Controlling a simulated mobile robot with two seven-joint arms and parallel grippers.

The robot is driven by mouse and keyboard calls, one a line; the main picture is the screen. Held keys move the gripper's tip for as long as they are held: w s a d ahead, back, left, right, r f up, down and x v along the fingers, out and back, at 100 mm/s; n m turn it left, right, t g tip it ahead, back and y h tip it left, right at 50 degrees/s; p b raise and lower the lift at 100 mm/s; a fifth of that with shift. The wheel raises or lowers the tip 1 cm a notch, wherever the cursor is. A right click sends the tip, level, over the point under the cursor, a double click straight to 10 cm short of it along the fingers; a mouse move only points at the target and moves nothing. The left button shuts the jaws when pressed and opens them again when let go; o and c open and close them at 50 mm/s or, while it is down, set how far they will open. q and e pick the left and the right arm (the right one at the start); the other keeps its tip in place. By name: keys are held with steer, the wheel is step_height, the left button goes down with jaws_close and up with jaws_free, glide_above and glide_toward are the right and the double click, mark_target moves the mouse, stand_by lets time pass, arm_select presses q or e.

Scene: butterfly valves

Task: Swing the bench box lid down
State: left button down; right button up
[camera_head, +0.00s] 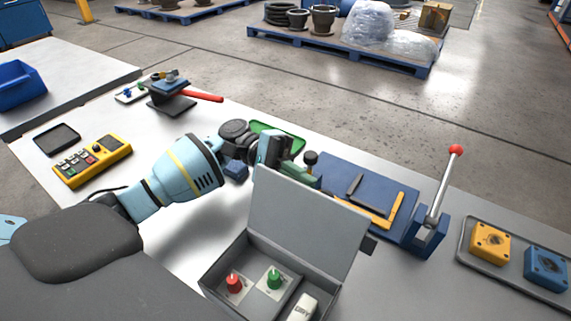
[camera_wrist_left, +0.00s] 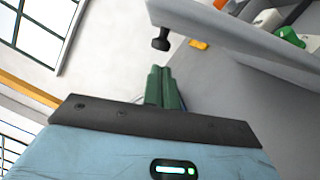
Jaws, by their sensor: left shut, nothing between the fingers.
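The grey bench box (camera_head: 214,272) stands at the front of the bench with its lid (camera_head: 305,222) raised, leaning slightly back. Inside are a red knob (camera_head: 234,282), a green knob (camera_head: 274,278) and a white switch. My left gripper (camera_head: 306,178) is behind the lid's upper left edge, its green fingers shut and empty. In the left wrist view the fingers (camera_wrist_left: 160,72) point toward a black knob (camera_wrist_left: 161,40) on the lid (camera_wrist_left: 225,45), with a small gap visible. The lid partly hides the gripper in the head view. My right gripper is out of view.
A blue mat (camera_head: 340,172) with tools lies behind the lid. A lever with a red ball (camera_head: 456,150) stands right of it. A tray (camera_head: 466,258) with yellow and blue blocks is at far right. A yellow meter (camera_head: 92,160) and a red-handled valve (camera_head: 200,96) lie left.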

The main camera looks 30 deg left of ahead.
mark_target(310, 221)
arm_select(q)
steer(key=shift+p+x, duration=0.4)
steer(key=shift+x, duration=1.35)
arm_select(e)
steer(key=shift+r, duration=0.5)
